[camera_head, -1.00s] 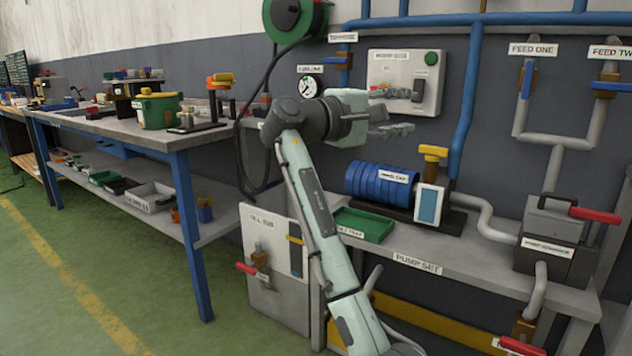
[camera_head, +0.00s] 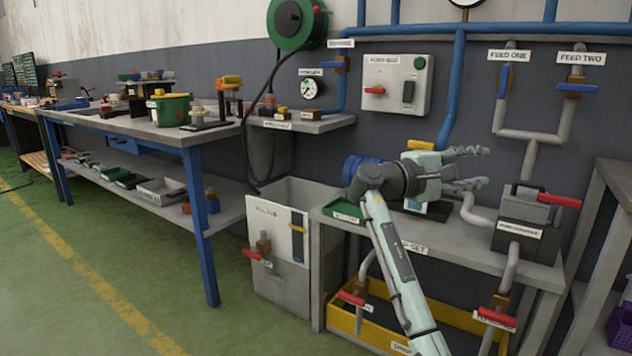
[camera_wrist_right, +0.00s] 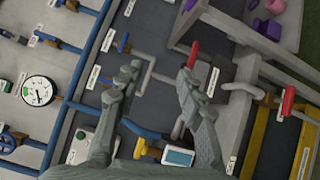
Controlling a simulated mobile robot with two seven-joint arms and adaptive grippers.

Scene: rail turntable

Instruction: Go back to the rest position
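My right gripper (camera_head: 482,168) is open in the head view, with its two grey fingers apart and nothing between them. It points right, in front of the pump set bench (camera_head: 535,272) and the wall pipes. The pale right arm rises from the bottom edge and hides most of the blue pump (camera_head: 352,168). In the right wrist view the fingers (camera_wrist_right: 159,70) are also spread and empty, with pipes and the bench beyond. My left gripper is not in view.
A switch box (camera_head: 396,84) with a red handle is on the wall. A valve block (camera_head: 528,222) with a red lever stands at the bench's right. A green tray (camera_head: 342,212) is left of the arm. A yellow bin (camera_head: 368,329) is below. Green floor (camera_head: 120,260) is clear at left.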

